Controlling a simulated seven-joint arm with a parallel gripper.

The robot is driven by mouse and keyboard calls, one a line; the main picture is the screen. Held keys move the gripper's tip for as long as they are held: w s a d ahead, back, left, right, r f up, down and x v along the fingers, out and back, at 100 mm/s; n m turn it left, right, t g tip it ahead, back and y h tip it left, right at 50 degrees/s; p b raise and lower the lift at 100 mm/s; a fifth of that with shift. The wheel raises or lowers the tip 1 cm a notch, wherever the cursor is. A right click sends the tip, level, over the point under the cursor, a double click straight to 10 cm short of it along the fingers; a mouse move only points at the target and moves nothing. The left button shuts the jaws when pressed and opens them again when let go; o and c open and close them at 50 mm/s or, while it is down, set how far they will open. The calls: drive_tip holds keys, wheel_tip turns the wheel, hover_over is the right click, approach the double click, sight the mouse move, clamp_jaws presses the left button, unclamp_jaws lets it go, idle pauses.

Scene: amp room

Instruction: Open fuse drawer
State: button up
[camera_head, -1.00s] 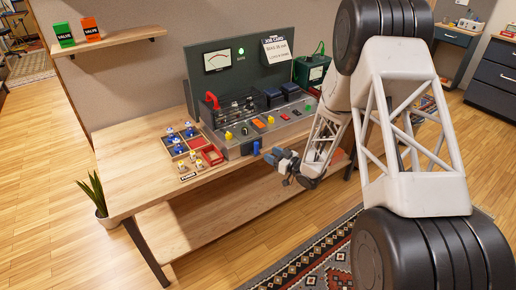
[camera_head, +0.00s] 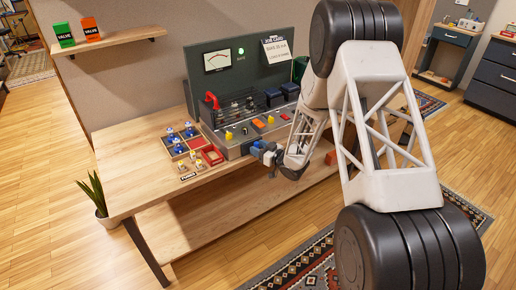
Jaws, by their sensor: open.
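The grey amp chassis (camera_head: 236,136) sits on the wooden bench, with knobs and buttons on its sloped top. The fuse drawer is not plainly seen. A blue tab low on the chassis front is now mostly hidden behind my gripper, and I cannot tell for sure that it is the drawer's handle. My gripper (camera_head: 262,151) is open at the bench's front edge, close to the chassis front. Whether its fingers touch the blue tab or stand around it cannot be told.
A compartment tray (camera_head: 181,147) with blue-topped parts and a red bin (camera_head: 212,156) lie left of the chassis. A dark panel (camera_head: 262,65) with a meter and green lamp stands behind. The bench's left part (camera_head: 125,165) is clear. My arm covers the right side.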

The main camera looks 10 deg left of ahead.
drive_tip(key=shift+w+a, duration=0.15)
drive_tip(key=shift+a, duration=0.1)
drive_tip(key=shift+c, duration=0.3)
clamp_jaws()
drive_tip(key=s+d, duration=0.6)
drive_tip(key=shift+d, duration=0.15)
drive_tip(key=shift+s, duration=0.1)
drive_tip(key=shift+o, duration=0.3)
unclamp_jaws()
drive_tip(key=v, duration=0.7)
drive_tip(key=shift+s+d, duration=0.2)
drive_tip(key=shift+d, duration=0.15)
